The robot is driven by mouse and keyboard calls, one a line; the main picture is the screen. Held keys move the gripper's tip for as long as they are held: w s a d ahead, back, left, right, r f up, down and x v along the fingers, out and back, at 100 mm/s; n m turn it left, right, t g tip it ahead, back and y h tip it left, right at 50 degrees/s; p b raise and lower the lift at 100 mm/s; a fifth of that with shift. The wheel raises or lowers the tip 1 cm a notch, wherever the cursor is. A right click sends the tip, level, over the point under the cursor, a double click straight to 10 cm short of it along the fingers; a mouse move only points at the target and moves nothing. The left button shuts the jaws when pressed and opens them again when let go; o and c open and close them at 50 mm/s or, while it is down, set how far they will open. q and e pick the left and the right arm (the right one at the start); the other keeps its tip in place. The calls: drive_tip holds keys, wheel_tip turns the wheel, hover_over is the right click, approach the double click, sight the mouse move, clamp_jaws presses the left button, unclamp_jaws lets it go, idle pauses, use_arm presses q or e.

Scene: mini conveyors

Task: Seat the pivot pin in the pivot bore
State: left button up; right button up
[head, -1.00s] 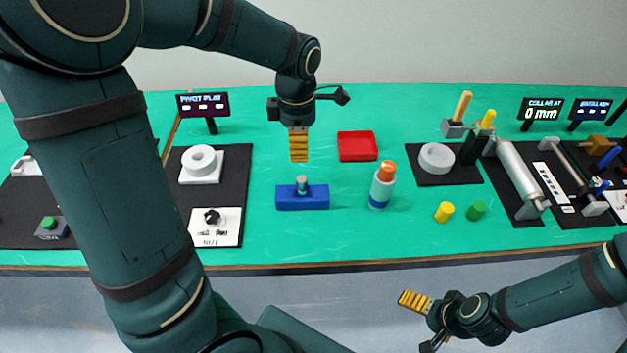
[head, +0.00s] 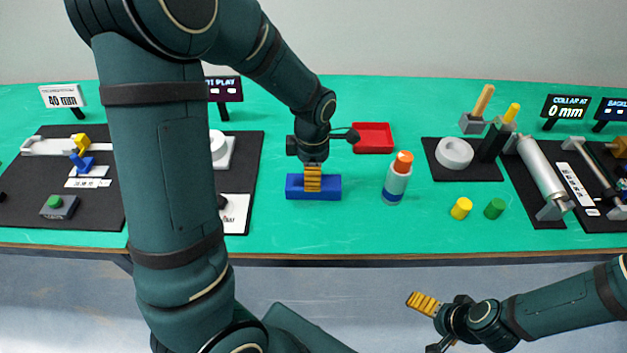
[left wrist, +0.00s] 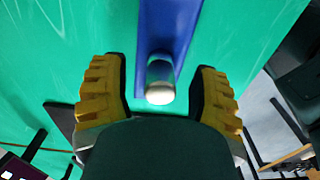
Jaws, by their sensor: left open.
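A silvery pin with a rounded light end (left wrist: 160,82) stands in the blue block (head: 328,193), which also shows in the left wrist view (left wrist: 168,22). My left gripper (head: 313,182) is lowered over the block. In the left wrist view its fingers (left wrist: 161,74) are open, one on each side of the pin, with gaps between. In the head view the pin is hidden behind the fingers. A white ring-shaped part (head: 217,146) at the pivot play station is mostly hidden by my left arm; no bore is visible. My right gripper (head: 424,303) is off the table's front edge, its opening unclear.
A red tray (head: 374,138) is behind the block. A bottle with an orange cap (head: 397,178) stands close to its right. Yellow (head: 461,208) and green (head: 494,208) cylinders are farther right. Stations on black mats fill both sides. The green table in front of the block is clear.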

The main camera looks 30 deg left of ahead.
use_arm(q)
drive_tip(key=shift+f, duration=0.4)
drive_tip(key=shift+o, duration=0.2)
clamp_jaws()
drive_tip(key=shift+r, duration=0.1)
